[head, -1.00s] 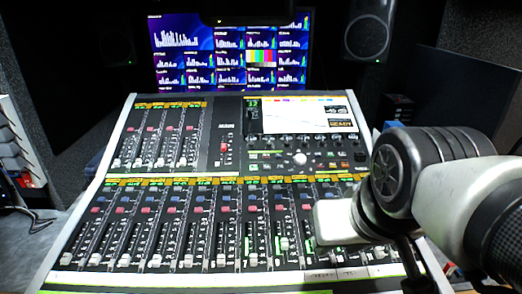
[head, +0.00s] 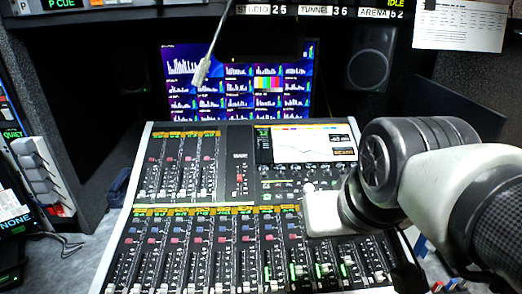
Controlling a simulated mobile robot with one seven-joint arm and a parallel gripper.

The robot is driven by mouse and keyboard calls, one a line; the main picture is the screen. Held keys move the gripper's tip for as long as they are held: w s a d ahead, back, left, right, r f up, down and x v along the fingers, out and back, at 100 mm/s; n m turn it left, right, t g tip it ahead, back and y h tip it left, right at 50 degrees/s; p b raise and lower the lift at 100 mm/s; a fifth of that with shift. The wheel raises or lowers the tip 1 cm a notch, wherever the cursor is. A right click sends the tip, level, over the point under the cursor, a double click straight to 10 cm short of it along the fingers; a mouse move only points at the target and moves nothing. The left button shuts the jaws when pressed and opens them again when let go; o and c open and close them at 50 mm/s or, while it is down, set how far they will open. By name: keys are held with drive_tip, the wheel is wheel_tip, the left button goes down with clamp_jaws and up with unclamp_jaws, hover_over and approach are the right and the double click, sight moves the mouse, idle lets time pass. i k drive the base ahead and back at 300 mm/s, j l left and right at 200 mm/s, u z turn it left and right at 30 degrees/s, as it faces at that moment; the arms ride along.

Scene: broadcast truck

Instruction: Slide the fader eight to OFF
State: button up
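The mixing console (head: 228,190) stands ahead of me, with a lower row of several faders running along its near side. Counting from the left, fader eight (head: 296,271) seems to be the one with its cap partway up a slot with green lights; its number is too small to read. The white end of my gripper (head: 323,213) is over the right part of the console, above and right of that fader in the picture. Its fingers are hidden, so I cannot see whether it is open or shut. No contact with a fader shows.
The console's screen (head: 305,142) is behind my gripper. A monitor (head: 240,80) and a speaker (head: 370,57) stand at the back. A paper sheet (head: 458,24) hangs at upper right. The left faders are unobstructed.

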sight(299, 272)
drive_tip(key=l+u, duration=0.45)
drive_tip(key=k, duration=0.25)
drive_tip(key=i+l+u, duration=0.25)
drive_tip(key=l+u, duration=0.25)
drive_tip(key=l, duration=0.05)
